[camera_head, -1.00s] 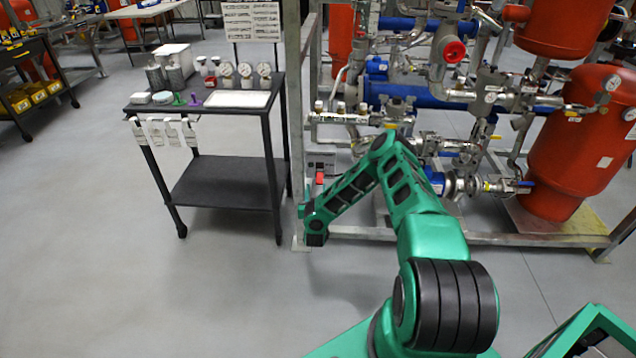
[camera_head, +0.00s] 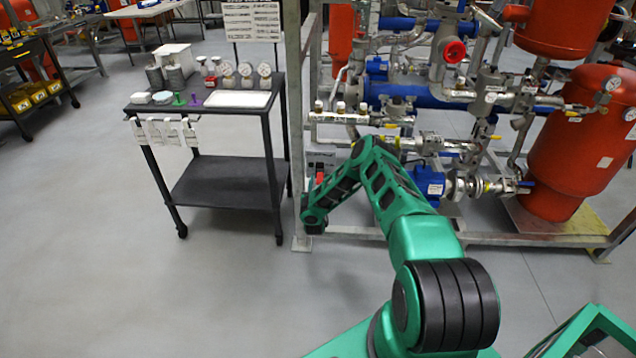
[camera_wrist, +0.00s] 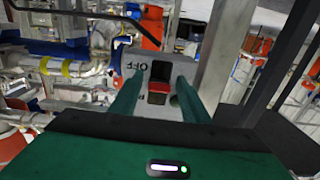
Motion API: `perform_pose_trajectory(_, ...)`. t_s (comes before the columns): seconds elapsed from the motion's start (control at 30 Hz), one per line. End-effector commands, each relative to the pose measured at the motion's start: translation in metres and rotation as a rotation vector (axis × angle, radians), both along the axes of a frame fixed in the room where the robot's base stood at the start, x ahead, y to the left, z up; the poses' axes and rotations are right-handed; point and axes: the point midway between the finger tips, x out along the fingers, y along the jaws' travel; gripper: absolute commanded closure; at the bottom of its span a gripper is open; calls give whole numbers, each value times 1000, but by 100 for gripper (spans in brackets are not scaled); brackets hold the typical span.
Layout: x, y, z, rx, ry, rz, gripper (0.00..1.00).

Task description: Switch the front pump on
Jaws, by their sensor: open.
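A grey switch box (camera_wrist: 140,68) lies straight ahead in the wrist view, with the letters OFF on its face. Its switch has a dark recess and a red rocker part (camera_wrist: 152,93). My gripper (camera_wrist: 159,77) is open, its two green fingers on either side of the switch with nothing between them gripped. I cannot tell if they touch the box. In the head view the box (camera_head: 320,157) shows partly behind my arm, at the skid's left post; my fingers are hidden there. A blue pump (camera_head: 428,181) sits low on the skid, right of my forearm.
The skid's upright post (camera_head: 294,120) stands close left of the box, and its bottom rail (camera_head: 500,238) runs along the floor. A dark cart (camera_head: 222,185) with gauges stands left. Pipes and red tanks (camera_head: 580,140) fill the right. The floor in front is clear.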

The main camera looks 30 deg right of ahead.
Motion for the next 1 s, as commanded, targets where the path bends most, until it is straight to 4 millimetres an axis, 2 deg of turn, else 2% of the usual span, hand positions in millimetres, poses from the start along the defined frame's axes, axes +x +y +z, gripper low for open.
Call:
perform_pose_trajectory(0.13, 7, -4, 1, -1, -1, 1, 58)
perform_pose_trajectory(0.4, 8, -5, 0, 1, -1, 1, 58)
perform_pose_trajectory(0.43, 8, -5, 0, 1, -1, 1, 60)
perform_pose_trajectory(0.6, 8, -5, 0, 1, -1, 1, 99)
perform_pose_trajectory(1.0, 9, -1, 4, 31, 43, 5, 99)
